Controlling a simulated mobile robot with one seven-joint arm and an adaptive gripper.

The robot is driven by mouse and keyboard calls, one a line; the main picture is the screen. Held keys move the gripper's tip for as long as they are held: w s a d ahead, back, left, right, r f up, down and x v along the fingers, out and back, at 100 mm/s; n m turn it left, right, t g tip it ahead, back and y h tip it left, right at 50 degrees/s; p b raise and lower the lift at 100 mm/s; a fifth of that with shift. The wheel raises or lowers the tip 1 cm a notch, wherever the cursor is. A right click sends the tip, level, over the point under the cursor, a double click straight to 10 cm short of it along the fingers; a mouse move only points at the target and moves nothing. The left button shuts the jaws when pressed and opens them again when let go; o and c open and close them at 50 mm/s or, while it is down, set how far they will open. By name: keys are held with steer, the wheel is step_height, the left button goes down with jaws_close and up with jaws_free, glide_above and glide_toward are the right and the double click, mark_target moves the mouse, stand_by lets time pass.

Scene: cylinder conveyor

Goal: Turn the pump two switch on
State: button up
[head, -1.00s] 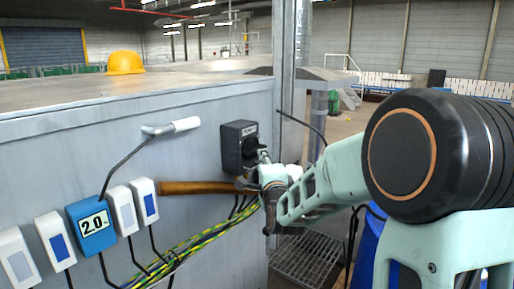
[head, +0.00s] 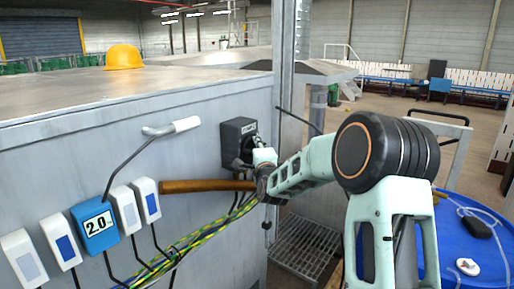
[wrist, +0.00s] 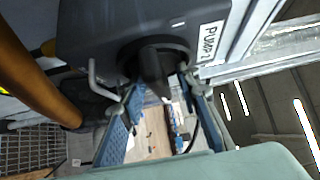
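The pump switch is a dark grey box (head: 237,142) on the metal side wall of the cabinet; in the wrist view the box (wrist: 105,30) fills the upper middle. Its white label (wrist: 209,42) reads "PUMP", and I cannot read the number. A black rotary knob (wrist: 152,72) sticks out of the box. My gripper (head: 252,160) is at the front of the box. In the wrist view its two blue-grey fingers (wrist: 160,92) are spread on either side of the knob, with gaps beside it. Firm contact is not visible.
A brown pipe (head: 205,186) runs just left of my gripper, with yellow-green cables (head: 205,238) below. A bent lever with a white grip (head: 186,125) and several small switch boxes are further left. A blue drum (head: 480,235) stands at right.

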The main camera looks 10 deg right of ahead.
jaws_close()
